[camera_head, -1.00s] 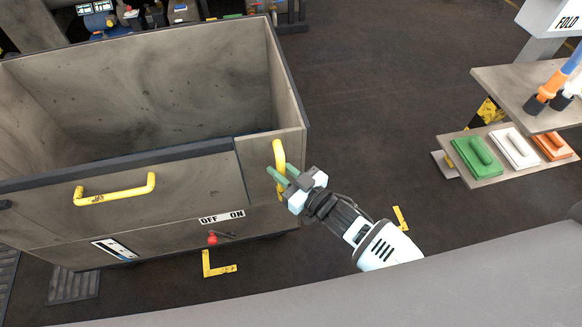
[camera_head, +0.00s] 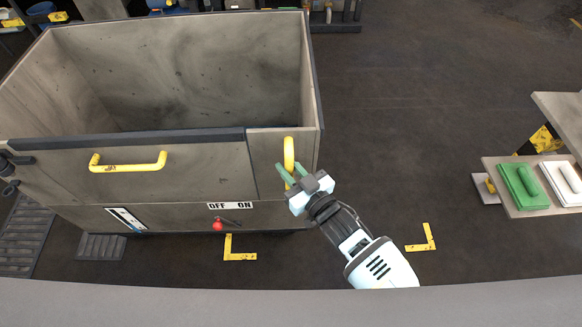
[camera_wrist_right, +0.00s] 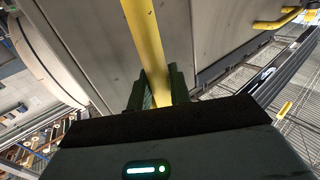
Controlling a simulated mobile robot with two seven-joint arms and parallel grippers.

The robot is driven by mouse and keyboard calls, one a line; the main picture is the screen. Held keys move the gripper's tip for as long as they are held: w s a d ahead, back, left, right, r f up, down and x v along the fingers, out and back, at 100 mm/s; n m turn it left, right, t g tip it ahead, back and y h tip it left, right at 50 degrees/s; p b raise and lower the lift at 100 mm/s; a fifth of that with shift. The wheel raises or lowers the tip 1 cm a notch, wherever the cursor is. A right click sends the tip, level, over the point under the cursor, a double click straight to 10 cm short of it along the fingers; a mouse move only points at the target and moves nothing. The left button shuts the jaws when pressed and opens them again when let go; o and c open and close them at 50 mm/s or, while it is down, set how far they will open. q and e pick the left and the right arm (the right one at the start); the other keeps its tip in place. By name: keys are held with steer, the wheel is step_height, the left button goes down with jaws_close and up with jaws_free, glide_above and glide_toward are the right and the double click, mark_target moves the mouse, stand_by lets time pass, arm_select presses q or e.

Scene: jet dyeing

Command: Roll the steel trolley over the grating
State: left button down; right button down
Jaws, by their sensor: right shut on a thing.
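The steel trolley (camera_head: 190,180) is a large, open-topped grey box at the left of the head view, and it looks empty inside. Its front has a horizontal yellow handle (camera_head: 128,163) and, near the right corner, an upright yellow handle (camera_head: 289,150). My right gripper (camera_head: 285,176) is shut on the upright handle. In the right wrist view the yellow bar (camera_wrist_right: 146,45) passes between the green fingers (camera_wrist_right: 156,88). My left gripper is not in view.
Floor grating (camera_head: 24,232) lies at the lower left, with a smaller piece (camera_head: 101,246) by the trolley. Yellow corner marks (camera_head: 238,252) (camera_head: 425,240) are on the dark floor. A shelf (camera_head: 528,205) with green and white pads stands at right. The floor between is clear.

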steer(key=shift+s+a, duration=0.15)
steer(key=shift+a, duration=0.1)
steer(key=c, duration=1.3)
jaws_free()
steer(key=shift+a, duration=0.1)
steer(key=shift+c, duration=0.2)
steer(key=shift+s+d, duration=0.2)
steer(key=shift+d, duration=0.15)
steer(key=v, duration=0.6)
steer(key=shift+s+d, duration=0.25)
steer(key=shift+s, duration=0.2)
